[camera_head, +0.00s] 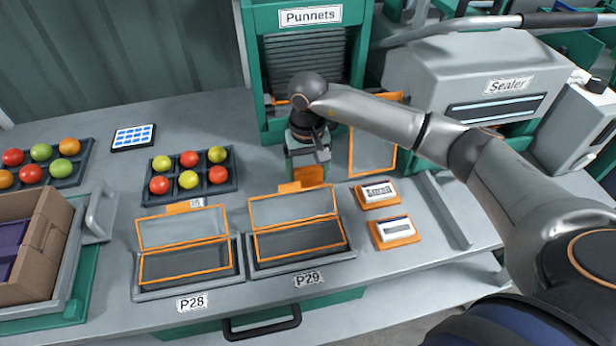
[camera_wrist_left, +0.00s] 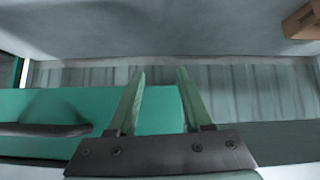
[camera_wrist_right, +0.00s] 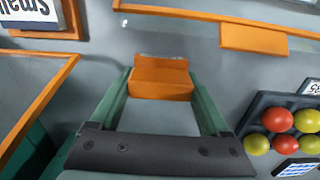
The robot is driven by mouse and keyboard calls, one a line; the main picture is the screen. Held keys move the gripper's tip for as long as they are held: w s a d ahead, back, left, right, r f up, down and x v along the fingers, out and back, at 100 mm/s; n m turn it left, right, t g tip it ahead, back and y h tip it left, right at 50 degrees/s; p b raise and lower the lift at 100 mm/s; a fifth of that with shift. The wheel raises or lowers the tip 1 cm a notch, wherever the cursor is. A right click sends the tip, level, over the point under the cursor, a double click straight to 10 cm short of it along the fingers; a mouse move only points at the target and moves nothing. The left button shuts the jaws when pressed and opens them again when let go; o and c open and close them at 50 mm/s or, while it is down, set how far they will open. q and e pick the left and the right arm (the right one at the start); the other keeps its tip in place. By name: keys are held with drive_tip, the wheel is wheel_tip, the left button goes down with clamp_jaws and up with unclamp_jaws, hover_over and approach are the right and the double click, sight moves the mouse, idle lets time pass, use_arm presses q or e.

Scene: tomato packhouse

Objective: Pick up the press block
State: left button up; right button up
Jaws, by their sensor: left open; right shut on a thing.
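The press block, as far as I can tell, is an orange block (camera_head: 310,175) below my right gripper (camera_head: 308,158) in the head view, behind punnet P29. In the right wrist view the orange block (camera_wrist_right: 160,82) sits between the fingertips of my right gripper (camera_wrist_right: 160,76), which is shut on it. The block's underside is hidden, so I cannot tell whether it touches the table. My left gripper (camera_wrist_left: 158,72) shows only in the left wrist view. It is open and empty, with a green surface behind its fingers.
Two orange-rimmed punnets with raised lids, P28 (camera_head: 186,262) and P29 (camera_head: 300,240), stand in front. Two orange-based label blocks (camera_head: 376,194) (camera_head: 396,232) are to the right. A tomato tray (camera_head: 146,197) is left. The Punnets dispenser (camera_head: 262,85) and Sealer (camera_head: 450,80) stand behind.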

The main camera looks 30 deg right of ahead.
sight(308, 167)
drive_tip(key=c, duration=0.5)
wheel_tip(308, 167, up, 10)
drive_tip(key=shift+r, duration=0.1)
drive_tip(key=o, duration=0.8)
drive_tip(key=c, duration=0.5)
